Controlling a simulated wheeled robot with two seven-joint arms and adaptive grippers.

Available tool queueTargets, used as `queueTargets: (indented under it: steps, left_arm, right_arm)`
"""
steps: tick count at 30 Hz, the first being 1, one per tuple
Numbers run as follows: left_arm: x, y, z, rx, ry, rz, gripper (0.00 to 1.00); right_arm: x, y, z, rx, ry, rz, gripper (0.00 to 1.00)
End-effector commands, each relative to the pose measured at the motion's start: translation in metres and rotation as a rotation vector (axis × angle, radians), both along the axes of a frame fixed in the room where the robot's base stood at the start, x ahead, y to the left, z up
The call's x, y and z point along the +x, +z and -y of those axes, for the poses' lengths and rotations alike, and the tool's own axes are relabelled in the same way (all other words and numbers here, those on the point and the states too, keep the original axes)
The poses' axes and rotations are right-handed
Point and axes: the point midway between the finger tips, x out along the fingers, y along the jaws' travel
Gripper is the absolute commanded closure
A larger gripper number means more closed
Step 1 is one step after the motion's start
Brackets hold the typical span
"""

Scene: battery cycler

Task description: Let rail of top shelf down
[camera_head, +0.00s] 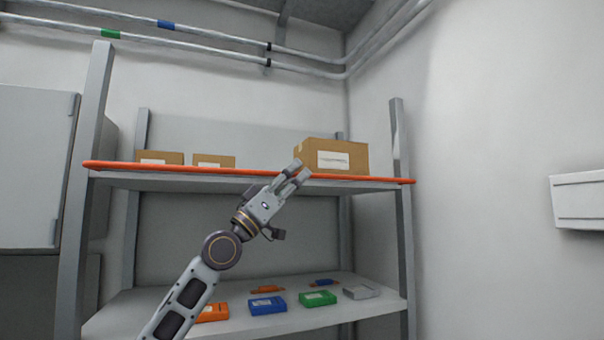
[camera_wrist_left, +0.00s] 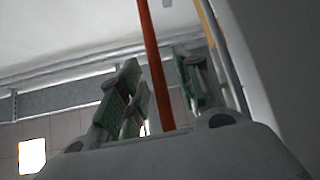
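The orange rail (camera_head: 230,170) runs along the front edge of the top shelf (camera_head: 225,181), from the left upright to the right one. My left gripper (camera_head: 300,171) is at the rail, right of its middle and in front of the large cardboard box. In the left wrist view, the rail (camera_wrist_left: 152,60) passes between the green-padded fingers of the left gripper (camera_wrist_left: 160,95). A small gap shows on each side of the rail, so the fingers look open around it. My right gripper is in neither view.
A large cardboard box (camera_head: 350,157) and two smaller ones (camera_head: 160,158) (camera_head: 213,161) stand on the top shelf. The lower shelf (camera_head: 120,312) holds blue (camera_head: 267,305), green (camera_head: 317,298), orange and grey items. Walls close off the back and right.

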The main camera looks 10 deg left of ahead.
Motion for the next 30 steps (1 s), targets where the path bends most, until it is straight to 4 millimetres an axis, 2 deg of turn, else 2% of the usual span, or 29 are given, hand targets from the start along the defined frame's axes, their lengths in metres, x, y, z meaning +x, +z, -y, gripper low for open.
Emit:
queueTargets:
  steps: [11,19,30]
  left_arm:
    - [-0.0001,0.0019,-0.0009,0.0,-0.001,-0.001,0.66]
    - [0.0,0.0018,-0.0009,0.0,-0.001,-0.001,0.98]
    - [0.0002,0.002,-0.0019,-0.002,0.0,-0.002,1.0]
  right_arm:
    - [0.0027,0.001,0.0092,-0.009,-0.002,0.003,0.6]
    - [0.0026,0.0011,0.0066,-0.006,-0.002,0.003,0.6]
    - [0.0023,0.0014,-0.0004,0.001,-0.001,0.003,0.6]
